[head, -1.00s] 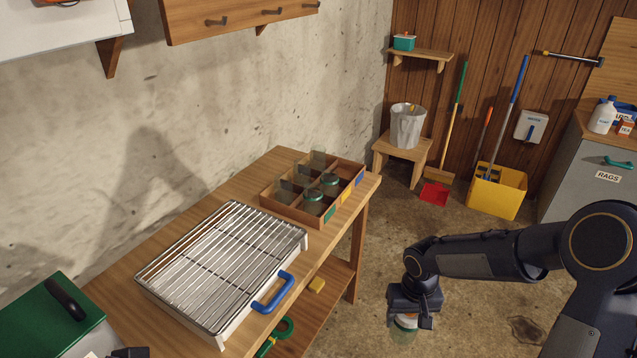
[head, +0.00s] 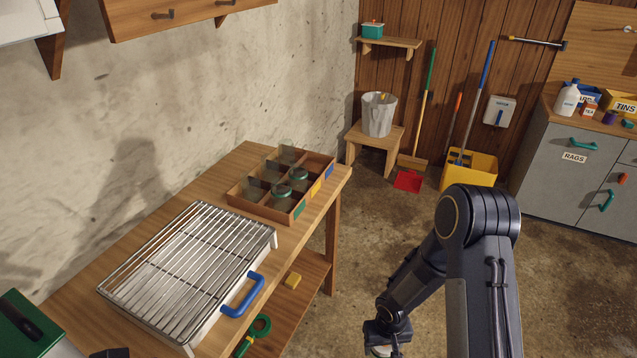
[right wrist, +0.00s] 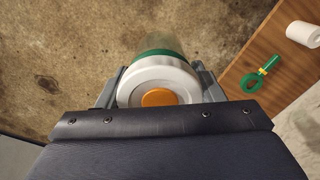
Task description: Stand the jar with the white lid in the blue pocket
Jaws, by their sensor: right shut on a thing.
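The jar with the white lid (right wrist: 183,75) is in my right gripper (right wrist: 160,88). In the right wrist view its lid has an orange centre and a green band below, and the fingers are on either side of it. In the head view my right gripper (head: 385,335) is low over the floor, right of the bench, and a bit of the lid (head: 380,350) shows at the bottom edge. The divided wooden tray (head: 318,189) is on the bench. Its blue label (head: 329,171) marks the far-right pocket, which looks empty.
A wire rack (head: 185,270) with a blue handle (head: 243,296) fills the nearer bench (head: 130,245). The floor right of the bench is open.

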